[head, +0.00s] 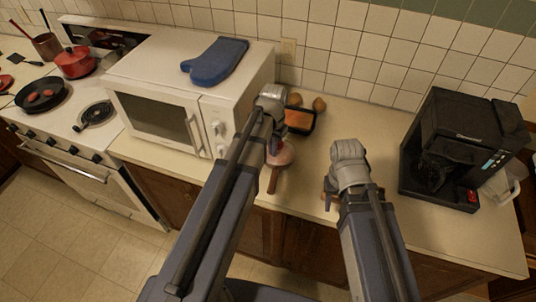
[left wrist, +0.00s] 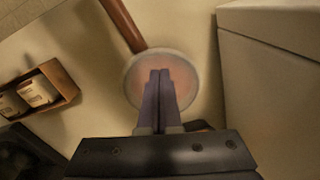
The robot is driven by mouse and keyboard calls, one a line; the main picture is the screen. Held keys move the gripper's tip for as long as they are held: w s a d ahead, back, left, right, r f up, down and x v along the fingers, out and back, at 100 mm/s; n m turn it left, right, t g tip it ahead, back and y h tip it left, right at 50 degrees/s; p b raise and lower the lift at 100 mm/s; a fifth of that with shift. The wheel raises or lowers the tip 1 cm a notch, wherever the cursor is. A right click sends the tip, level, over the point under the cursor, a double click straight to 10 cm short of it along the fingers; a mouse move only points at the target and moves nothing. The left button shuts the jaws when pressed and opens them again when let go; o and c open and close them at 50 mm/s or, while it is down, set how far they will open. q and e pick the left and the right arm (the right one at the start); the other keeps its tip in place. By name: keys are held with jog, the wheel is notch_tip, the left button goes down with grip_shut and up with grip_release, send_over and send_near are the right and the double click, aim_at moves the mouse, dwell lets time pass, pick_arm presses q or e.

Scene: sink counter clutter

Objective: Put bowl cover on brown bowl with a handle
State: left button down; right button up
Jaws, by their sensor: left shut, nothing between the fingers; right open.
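The brown bowl with a handle (head: 273,181) stands on the counter right of the microwave, its handle pointing toward the counter's front edge. In the left wrist view its brown handle (left wrist: 122,24) runs to the upper left. A round, pale, translucent disc, apparently the bowl cover (left wrist: 187,77), lies over the bowl's opening, with a reddish brown tone showing through. My left gripper (head: 273,149) is shut and empty above the disc; its fingertips (left wrist: 160,73) overlap the middle of it. Whether they touch it I cannot tell. My right gripper (head: 328,198) is open over the counter to the right.
The white microwave (head: 155,120) with a blue mitt (head: 215,61) stands left of the bowl. A dark tray (head: 300,131) sits behind it. A brown wooden box (left wrist: 62,78) with white items lies to one side. A black coffee machine (head: 455,140) stands right.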

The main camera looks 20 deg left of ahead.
pick_arm(q)
jog(key=shift+w+d, duration=0.1)
jog(key=shift+w, duration=0.15)
jog(key=shift+w, duration=0.1)
jog(key=shift+w+d, duration=0.3)
jog(key=shift+w, duration=0.65)
jog(key=shift+s, duration=0.15)
